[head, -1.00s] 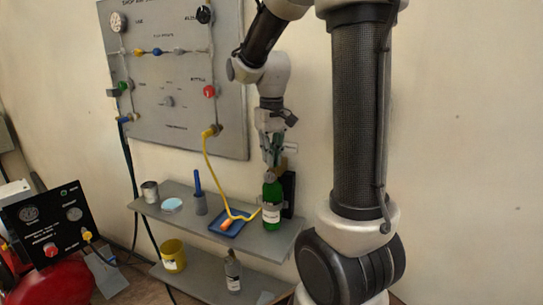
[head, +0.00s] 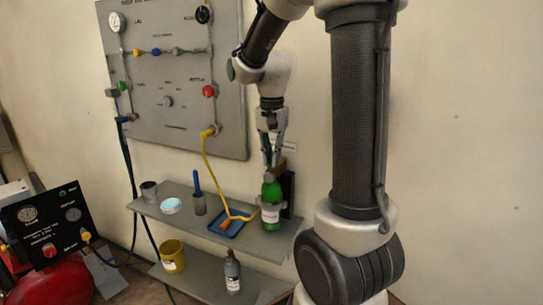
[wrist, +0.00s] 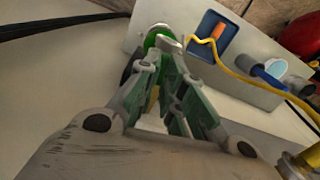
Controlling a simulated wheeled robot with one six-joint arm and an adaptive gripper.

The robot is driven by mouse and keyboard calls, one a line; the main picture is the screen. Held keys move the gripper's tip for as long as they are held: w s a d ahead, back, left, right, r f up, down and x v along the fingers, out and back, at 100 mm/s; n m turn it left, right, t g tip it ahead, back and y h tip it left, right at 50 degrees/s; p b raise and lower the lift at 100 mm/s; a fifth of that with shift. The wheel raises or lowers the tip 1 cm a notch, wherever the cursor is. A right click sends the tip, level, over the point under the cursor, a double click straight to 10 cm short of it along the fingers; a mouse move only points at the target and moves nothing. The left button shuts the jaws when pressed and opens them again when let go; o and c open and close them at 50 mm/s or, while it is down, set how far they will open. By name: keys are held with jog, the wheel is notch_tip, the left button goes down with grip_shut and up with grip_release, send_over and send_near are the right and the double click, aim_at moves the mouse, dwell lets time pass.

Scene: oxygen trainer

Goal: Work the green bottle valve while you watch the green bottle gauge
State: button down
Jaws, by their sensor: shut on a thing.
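The green bottle (head: 271,200) stands upright at the right end of the upper shelf, with a white label on its front. My gripper (head: 271,165) points down at the bottle's top and is shut on the valve there. The fingers hide most of the valve. In the wrist view the fingers (wrist: 172,100) reach toward the green bottle top (wrist: 158,38). A small grey round part (head: 268,177) shows at the bottle's neck; I cannot tell whether it is the green bottle gauge, and no reading is legible.
A blue tray (head: 228,228) with the yellow hose (head: 206,165) stands left of the bottle on the shelf (head: 180,213). A wall panel (head: 150,85) with dials and knobs is behind. A gauge box (head: 45,225) stands at the lower left.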

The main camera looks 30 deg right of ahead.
jog(key=shift+m, duration=0.6)
jog(key=c, duration=1.5)
grip_release()
jog(key=shift+c, duration=0.2)
notch_tip(320, 180, up, 12)
